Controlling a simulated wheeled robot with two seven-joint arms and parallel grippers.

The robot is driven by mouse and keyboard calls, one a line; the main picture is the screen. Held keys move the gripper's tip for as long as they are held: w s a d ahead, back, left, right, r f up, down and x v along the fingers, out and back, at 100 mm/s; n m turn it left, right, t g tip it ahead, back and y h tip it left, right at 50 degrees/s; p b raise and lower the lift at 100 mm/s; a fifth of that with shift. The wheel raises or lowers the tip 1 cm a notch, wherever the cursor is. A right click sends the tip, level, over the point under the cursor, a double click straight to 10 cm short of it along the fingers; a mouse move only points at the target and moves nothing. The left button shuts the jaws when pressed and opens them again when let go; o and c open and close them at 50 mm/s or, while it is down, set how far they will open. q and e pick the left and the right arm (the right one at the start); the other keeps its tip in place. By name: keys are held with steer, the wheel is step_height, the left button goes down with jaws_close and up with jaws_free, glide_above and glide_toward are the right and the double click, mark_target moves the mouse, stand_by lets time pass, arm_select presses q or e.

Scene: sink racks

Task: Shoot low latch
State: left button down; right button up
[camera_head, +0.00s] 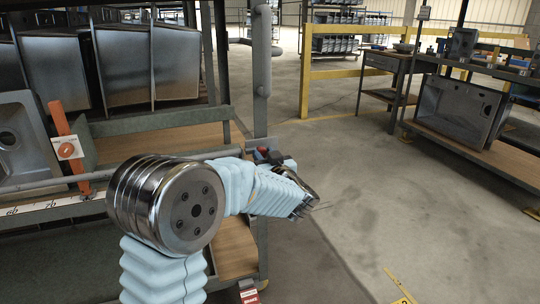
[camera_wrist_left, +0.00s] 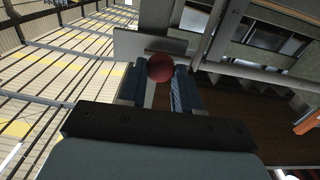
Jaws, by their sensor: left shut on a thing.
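The low latch shows as a round red knob (camera_wrist_left: 160,67) in front of a grey metal plate (camera_wrist_left: 128,44) in the left wrist view. My left gripper (camera_wrist_left: 159,84) has its two blue-grey fingers on either side of the knob and is shut on it. In the head view my left gripper (camera_head: 265,156) is partly hidden behind my own arm, at the rack post's lower part. A bit of red, likely the knob, shows there. My right gripper is in neither view.
The rack (camera_head: 180,118) holds several steel sinks at the left. A grey post with a handle (camera_head: 262,50) rises behind my gripper. The concrete floor at the right is clear, up to a workbench (camera_head: 470,150).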

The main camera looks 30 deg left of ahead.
arm_select(q)
steer(key=shift+s+a, duration=0.8)
steer(key=shift+s, duration=0.05)
steer(key=shift+f, duration=0.1)
steer(key=c, duration=0.8)
jaws_free()
steer(key=shift+s, duration=0.1)
steer(key=v, duration=1.3)
steer(key=shift+s+d, duration=0.2)
steer(key=shift+s, duration=0.1)
